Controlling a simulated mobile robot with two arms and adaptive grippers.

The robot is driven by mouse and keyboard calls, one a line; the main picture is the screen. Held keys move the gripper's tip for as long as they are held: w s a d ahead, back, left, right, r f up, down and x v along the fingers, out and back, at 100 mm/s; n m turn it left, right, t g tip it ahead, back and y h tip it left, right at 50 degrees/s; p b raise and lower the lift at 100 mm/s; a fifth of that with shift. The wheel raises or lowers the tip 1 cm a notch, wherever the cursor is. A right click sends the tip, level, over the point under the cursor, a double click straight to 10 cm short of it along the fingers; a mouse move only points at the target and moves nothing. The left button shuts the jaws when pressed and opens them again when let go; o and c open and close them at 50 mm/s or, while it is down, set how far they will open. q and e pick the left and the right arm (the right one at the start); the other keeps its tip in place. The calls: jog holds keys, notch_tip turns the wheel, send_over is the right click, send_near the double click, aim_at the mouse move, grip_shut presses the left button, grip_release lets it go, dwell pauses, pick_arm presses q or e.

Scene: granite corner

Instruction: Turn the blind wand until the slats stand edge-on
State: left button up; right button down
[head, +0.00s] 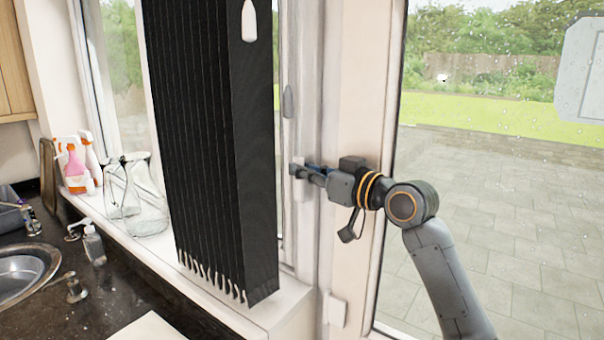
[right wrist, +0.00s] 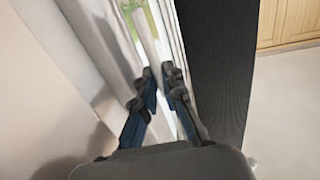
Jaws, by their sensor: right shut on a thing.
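The black vertical blind (head: 205,140) hangs at the window with its slats bunched close together. Narrow strips show side by side, and a broad dark face shows on its right. A dark face of the blind (right wrist: 225,70) also shows in the right wrist view. My right gripper (head: 298,171) is right of the blind, by the pale window frame. In the right wrist view its fingers (right wrist: 164,78) are shut on a slim pale rod, which looks like the blind wand (right wrist: 147,38). The wand's full length is not clear. My left gripper is not in view.
A grey handle (head: 288,101) is on the frame just above my right gripper. Glass jugs (head: 148,210) and spray bottles (head: 73,165) stand on the sill at left. A sink (head: 22,270) is in the dark counter. A glass door (head: 490,200) is at right.

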jog(key=shift+w+d+f, duration=0.15)
jog(key=shift+f, duration=0.1)
jog(key=c, duration=1.6)
grip_release()
jog(key=shift+o, duration=0.8)
jog(key=shift+w+d+f, duration=0.1)
jog(key=shift+w+d, duration=0.05)
jog(key=shift+w, duration=0.1)
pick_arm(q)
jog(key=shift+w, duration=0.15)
pick_arm(e)
jog(key=shift+s, duration=0.1)
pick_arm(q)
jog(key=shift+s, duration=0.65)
pick_arm(e)
jog(key=v, duration=1.1)
jog(key=shift+s+d, duration=0.2)
jog(key=shift+d, duration=0.05)
